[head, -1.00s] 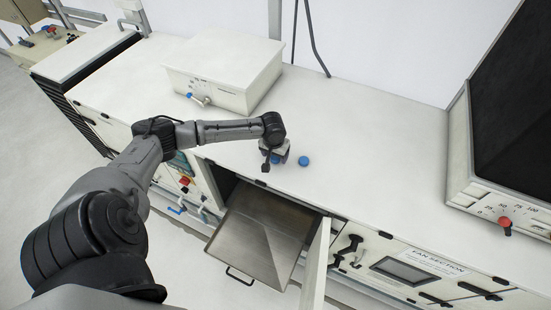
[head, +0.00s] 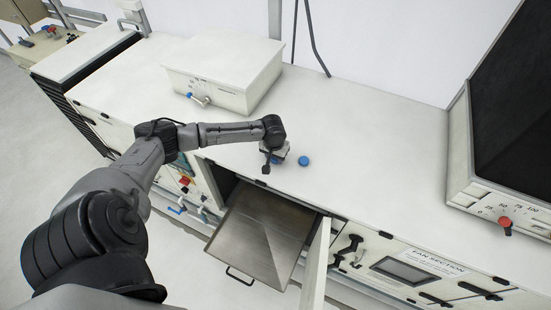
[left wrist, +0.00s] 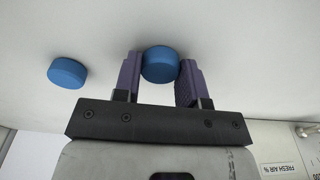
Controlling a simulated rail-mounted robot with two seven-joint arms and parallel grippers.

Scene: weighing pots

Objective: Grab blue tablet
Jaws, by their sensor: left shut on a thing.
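My left gripper (left wrist: 161,80) is shut on a round blue tablet (left wrist: 161,64), which sits between its two purple fingers in the left wrist view. In the head view the left gripper (head: 273,158) is low over the white counter, and the held tablet is mostly hidden there. I cannot tell whether the held tablet touches the counter. A second blue tablet (head: 304,161) lies on the counter just right of the gripper, apart from it. It also shows at the left in the left wrist view (left wrist: 67,72). My right gripper is not in view.
An open metal drawer (head: 262,238) sticks out below the counter, beside an open white door (head: 316,268). A white box (head: 225,70) stands at the back of the counter. A dark-screened unit (head: 505,120) stands at the right. The counter (head: 375,140) between them is clear.

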